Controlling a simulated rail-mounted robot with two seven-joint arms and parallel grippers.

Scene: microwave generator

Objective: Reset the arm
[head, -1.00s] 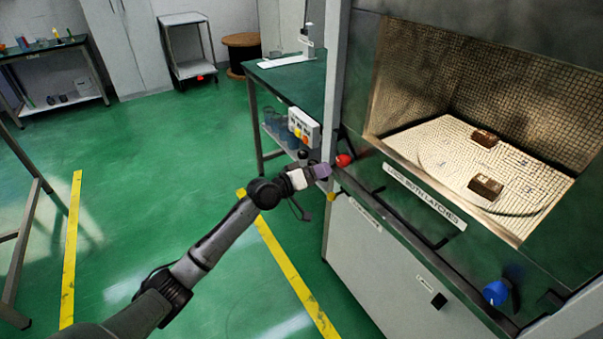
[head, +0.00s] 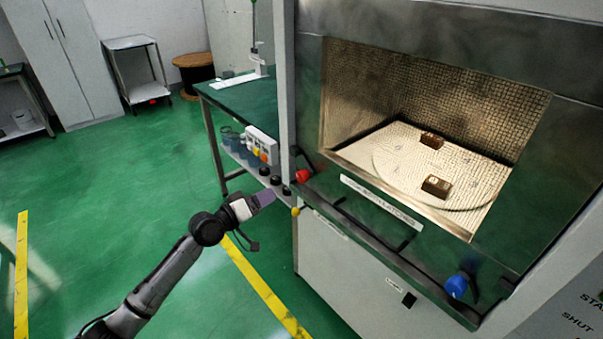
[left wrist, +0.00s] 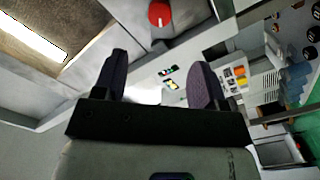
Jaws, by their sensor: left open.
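My left arm comes in from the lower left of the head view. Its gripper (head: 265,198) is at the left front corner of the microwave generator (head: 350,262), below the red knob (head: 303,176). In the left wrist view the two dark fingers of the gripper (left wrist: 160,85) stand apart with nothing between them. The red knob also shows there (left wrist: 159,13), beyond the fingers and apart from them. My right gripper is in neither view.
The generator's chamber is open, with two brown blocks (head: 436,187) (head: 431,140) on its round plate. A blue knob (head: 457,286) and a long bar handle sit on its front. A green-topped bench (head: 240,97) stands behind the gripper. Green floor (head: 110,190) is clear at left.

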